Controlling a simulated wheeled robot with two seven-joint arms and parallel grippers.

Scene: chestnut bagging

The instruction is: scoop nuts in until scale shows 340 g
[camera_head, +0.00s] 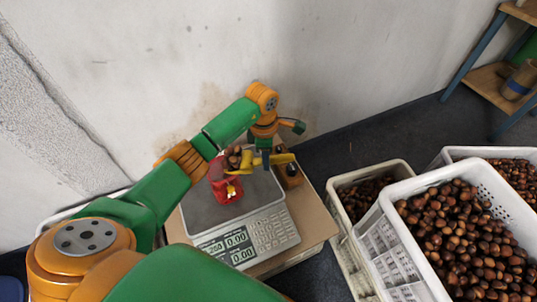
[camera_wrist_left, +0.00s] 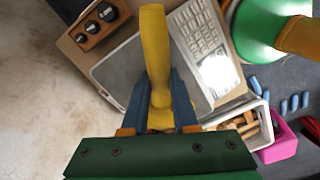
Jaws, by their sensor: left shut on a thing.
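My left gripper (camera_head: 268,152) is shut on the yellow scoop (camera_head: 281,158); the wrist view also shows the scoop's yellow handle (camera_wrist_left: 155,55) between the blue fingers (camera_wrist_left: 158,110). Several brown nuts (camera_head: 236,157) are at the scoop's end, over or at the mouth of a red bag (camera_head: 227,190). I cannot tell whether they lie in the scoop or in the bag. The bag stands on the grey plate of the scale (camera_head: 264,200). My right gripper is not in view.
White crates full of nuts stand at the right, a large one (camera_head: 378,237) in front of a smaller one (camera_head: 336,184). A wooden block with weights (camera_wrist_left: 90,28) is beside the scale. A pink box (camera_wrist_left: 277,145) shows in the wrist view. The wall is close behind.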

